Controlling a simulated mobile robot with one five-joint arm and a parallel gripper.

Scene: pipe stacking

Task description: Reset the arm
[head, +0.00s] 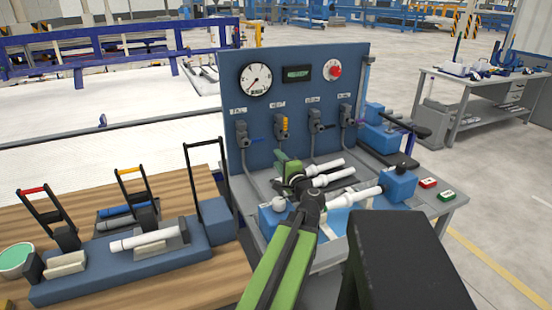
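My arm, green and dark grey, reaches up from the bottom of the head view to the front of a blue panel bench. Its end, with my gripper (295,178), is small and dark among the white pipes on the bench. The fingers do not show clearly, so I cannot tell whether they are open or shut. White pipes (334,178) lie just right of my gripper. Another white pipe (352,197) runs to a blue block (399,184). I cannot tell whether my gripper touches any of them.
The upright blue panel (298,118) carries a gauge (256,79), a red button (336,70) and several valves. Left, a wooden table (190,185) holds a blue fixture (120,258) with a white pipe (148,239). Open floor (505,190) lies at right.

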